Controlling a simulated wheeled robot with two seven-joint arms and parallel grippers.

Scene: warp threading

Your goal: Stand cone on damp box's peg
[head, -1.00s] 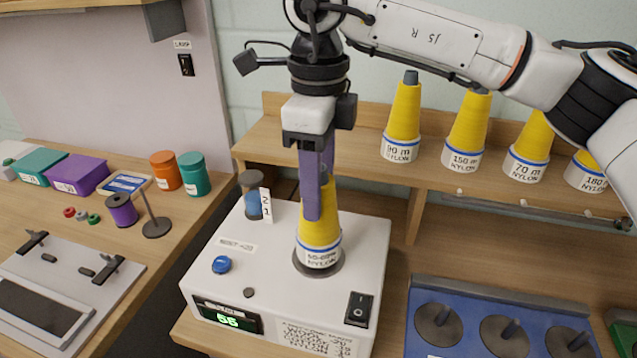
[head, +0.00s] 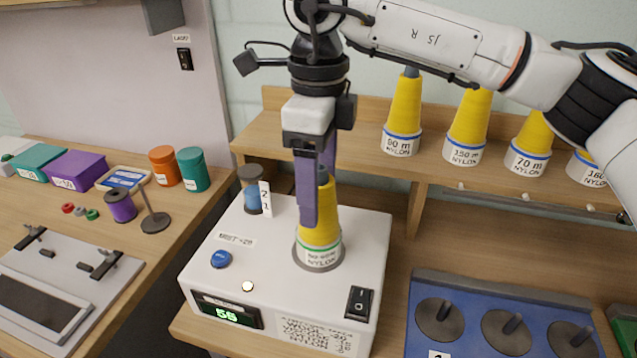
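The damp box (head: 215,290) is white, with a green-lit display and a black rocker switch on its front part. A yellow nylon cone (head: 320,228) stands upright on the round grey disc on top of the box. The cone hides any peg inside it. My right gripper (head: 316,205) points down from above. Its purple fingers stand apart on either side of the cone's upper part, with the grey tip showing between them. The front finger covers part of the cone; contact is hard to judge. My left gripper is not in view.
Several yellow cones (head: 404,115) stand on the shelf behind. A blue rack (head: 460,285) with pegged discs lies at the lower right. A small spool (head: 252,190) stands at the box's back left. The left table holds jars, boxes and a spool.

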